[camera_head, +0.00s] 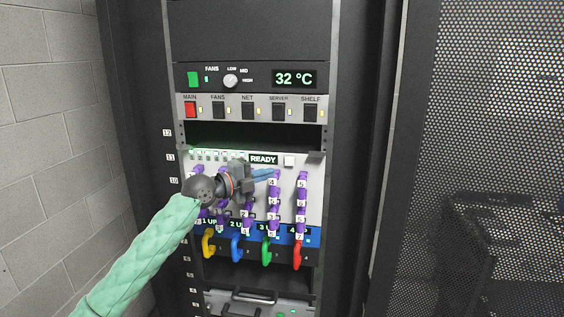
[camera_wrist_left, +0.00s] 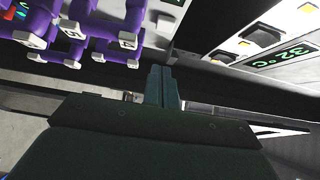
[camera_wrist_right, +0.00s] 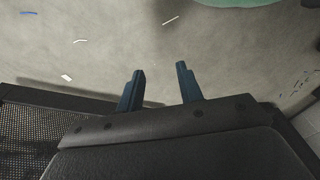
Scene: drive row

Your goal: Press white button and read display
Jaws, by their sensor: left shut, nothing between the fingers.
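The white button (camera_head: 289,160) is a small square on the drive panel, just right of the dark display (camera_head: 263,159), which reads READY. My left gripper (camera_head: 277,174) is in front of the panel, its blue fingers shut and empty. The fingertips appear just below and left of the button in the head view; I cannot tell how far they stand off the panel. The shut fingers also show in the left wrist view (camera_wrist_left: 164,72). My right gripper (camera_wrist_right: 160,78) is open and empty over the floor, and is not in the head view.
Purple drive handles (camera_head: 302,205) stand out from the panel around the left gripper. Above are a row of switches with a red MAIN switch (camera_head: 190,110), a knob (camera_head: 230,81) and a 32 °C display (camera_head: 294,79). Coloured handles (camera_head: 267,252) hang below. A perforated door (camera_head: 500,120) is at right.

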